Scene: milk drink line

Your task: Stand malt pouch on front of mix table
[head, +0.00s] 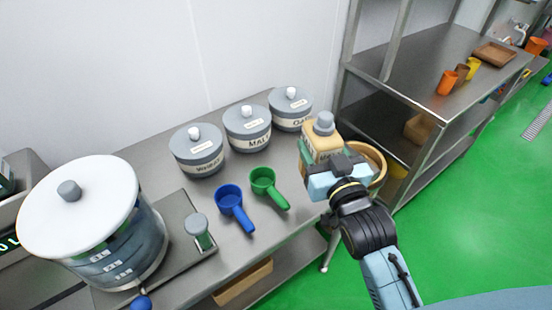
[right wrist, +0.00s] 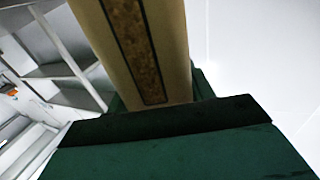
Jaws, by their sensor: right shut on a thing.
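The malt pouch (head: 322,138) is a tan pack with a grey cap, seen at the right end of the steel mix table (head: 150,155) in the head view. My right gripper (head: 328,165) is shut on it and hides its lower part. The pouch looks upright; I cannot tell whether its base touches the table. In the right wrist view the pouch (right wrist: 165,50) rises close in front of the camera, with a dark-framed brown strip on its face. My left gripper is not in view.
Several lidded grey canisters (head: 247,128) stand along the wall. A blue scoop (head: 233,205) and a green scoop (head: 268,187) lie in front of them. A big white-lidded container (head: 90,225) stands at left. A round wooden-rimmed thing (head: 375,160) is behind my gripper. A steel shelf (head: 440,70) stands at right.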

